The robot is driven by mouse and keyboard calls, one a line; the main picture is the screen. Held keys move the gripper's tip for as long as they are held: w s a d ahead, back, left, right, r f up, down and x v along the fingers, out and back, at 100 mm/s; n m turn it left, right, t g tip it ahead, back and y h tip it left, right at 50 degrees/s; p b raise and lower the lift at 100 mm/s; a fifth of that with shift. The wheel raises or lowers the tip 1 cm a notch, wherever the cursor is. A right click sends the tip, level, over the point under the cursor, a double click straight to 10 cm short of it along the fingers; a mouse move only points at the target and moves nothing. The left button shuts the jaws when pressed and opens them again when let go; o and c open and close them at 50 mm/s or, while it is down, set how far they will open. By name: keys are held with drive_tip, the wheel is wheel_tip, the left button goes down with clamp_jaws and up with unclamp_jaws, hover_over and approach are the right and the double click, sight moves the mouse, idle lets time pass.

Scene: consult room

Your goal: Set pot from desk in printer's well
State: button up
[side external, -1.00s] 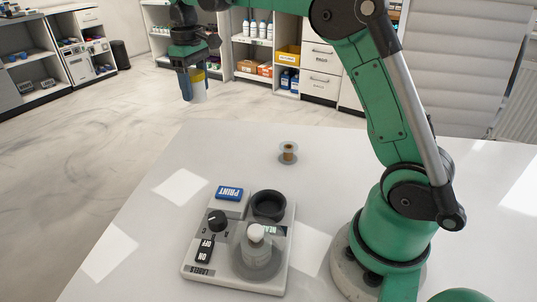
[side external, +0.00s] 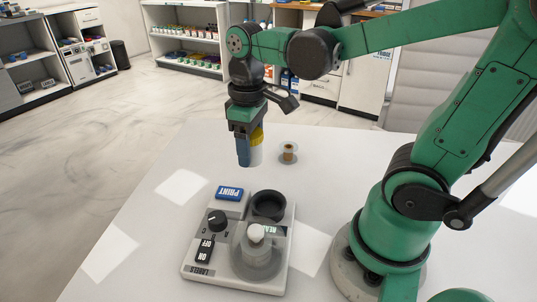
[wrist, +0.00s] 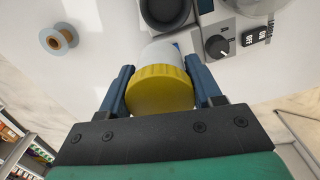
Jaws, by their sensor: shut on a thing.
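The pot, white with a ribbed yellow lid (side external: 256,151), is held between the two blue fingers of my gripper (side external: 244,150), above the desk (side external: 330,165). In the wrist view the yellow lid (wrist: 160,90) faces the camera, with a finger on each side. The label printer (side external: 207,256) lies on the desk below and in front. Its well (side external: 268,205) is a round black ring at the printer's back right corner and looks empty. In the wrist view the well (wrist: 166,12) shows at the top, just beyond the pot.
The printer carries a blue PRINT button (side external: 230,193), a black dial (side external: 217,221), an ON/OFF switch (side external: 205,249) and a clear dome with a white knob (side external: 256,233). A small brown spool (side external: 288,152) stands on the desk behind the well.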

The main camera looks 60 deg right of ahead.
sight(269, 210)
drive_tip(key=shift+s+a+f, duration=0.1)
drive_tip(key=shift+s+f, duration=0.55)
drive_tip(key=shift+f, duration=0.5)
drive_tip(key=shift+s+a+f, duration=0.15)
drive_tip(key=shift+s+f, duration=0.55)
drive_tip(key=shift+f, duration=0.4)
drive_tip(key=shift+s+a+f, duration=0.1)
drive_tip(key=shift+s+f, duration=0.55)
drive_tip(key=shift+f, duration=0.5)
drive_tip(key=shift+f, duration=1.55)
drive_tip(key=o, duration=1.3)
drive_tip(key=c, duration=0.3)
wheel_tip(269, 210, up, 7)
